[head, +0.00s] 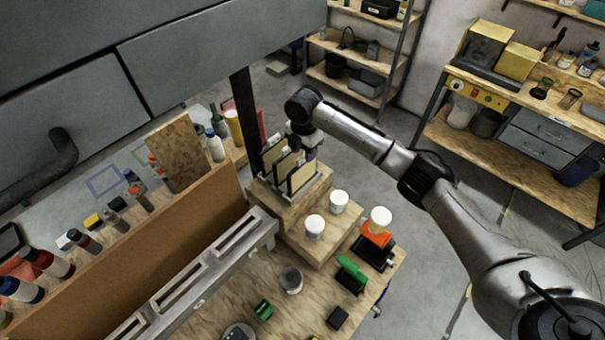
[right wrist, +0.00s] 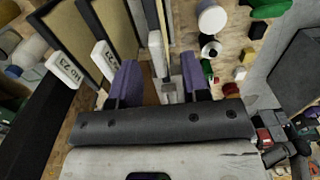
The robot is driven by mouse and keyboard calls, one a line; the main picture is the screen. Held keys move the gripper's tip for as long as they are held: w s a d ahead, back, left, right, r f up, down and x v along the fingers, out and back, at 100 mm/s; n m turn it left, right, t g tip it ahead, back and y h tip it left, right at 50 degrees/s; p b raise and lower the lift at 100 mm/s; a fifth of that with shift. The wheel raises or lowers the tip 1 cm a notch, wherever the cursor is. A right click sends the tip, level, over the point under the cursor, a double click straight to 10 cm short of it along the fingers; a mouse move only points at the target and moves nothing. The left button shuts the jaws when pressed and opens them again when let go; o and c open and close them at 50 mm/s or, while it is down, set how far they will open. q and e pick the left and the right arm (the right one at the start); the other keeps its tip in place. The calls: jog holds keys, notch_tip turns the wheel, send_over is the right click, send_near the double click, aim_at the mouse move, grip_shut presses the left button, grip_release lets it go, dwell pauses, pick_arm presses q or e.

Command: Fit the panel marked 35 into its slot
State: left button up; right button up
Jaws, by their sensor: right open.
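Several dark-edged panels (head: 273,155) stand upright in a wooden rack on a raised wooden block. My right gripper (head: 303,140) is over this rack, pointing down. In the right wrist view its purple fingers (right wrist: 158,68) are open, one on each side of a panel's white tab (right wrist: 156,45). No number is readable on that tab, so I cannot tell if it is 35. A tab to the left reads NO 23 (right wrist: 62,70); another tab (right wrist: 104,55) is partly hidden by a finger. A grey rail with long slots (head: 180,286) runs along the bench. My left gripper is not in view.
White tubs (head: 314,226) stand on the block beside the rack. A green item (head: 351,268), a grey cup (head: 291,279) and small dark parts lie on the bench. A dark post (head: 244,118) rises close behind the rack. Bottles line the brown board's far side.

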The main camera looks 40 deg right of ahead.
aim_at(303, 157)
jog(key=shift+f, duration=0.35)
notch_tip(303, 157, down, 4)
jog(key=shift+a+f+p, duration=0.1)
jog(key=shift+a+p, duration=0.05)
jog(key=shift+p, duration=0.7)
jog(key=shift+f, duration=0.3)
jog(key=c, duration=0.7)
grip_shut()
jog(key=shift+r, duration=0.1)
